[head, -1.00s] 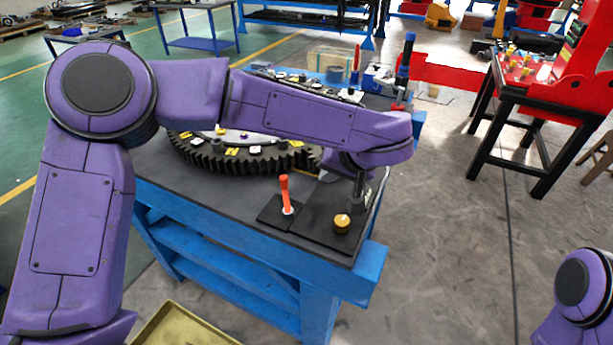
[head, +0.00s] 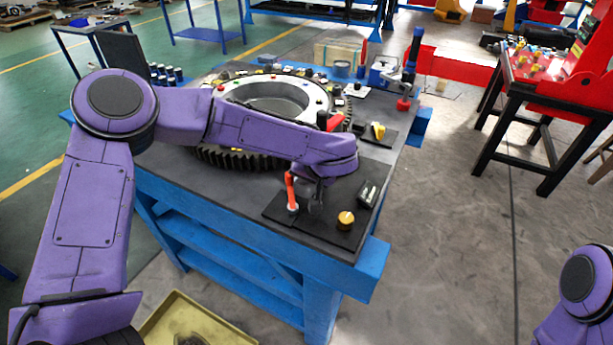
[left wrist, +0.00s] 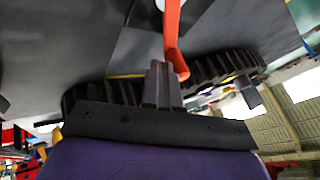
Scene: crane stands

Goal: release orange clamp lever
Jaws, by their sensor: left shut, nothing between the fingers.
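The orange clamp lever (head: 291,190) stands nearly upright on a dark plate (head: 276,210) at the near side of the blue table. In the left wrist view the lever (left wrist: 173,40) hangs down from the top edge, reaching close to my fingers. My left gripper (head: 316,198) is just right of the lever, low over the plate, partly hidden under my wrist. In the left wrist view my left gripper's fingers (left wrist: 160,80) are together and empty, beside the lever's end. I cannot tell whether they touch it. My right gripper is out of view.
A yellow knob (head: 345,219) and a small black block (head: 369,193) sit right of the lever. A large toothed ring (head: 240,160) lies behind. A yellow-and-black clamp (head: 378,131) is at the back right. A yellow tray (head: 180,310) lies below the table front.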

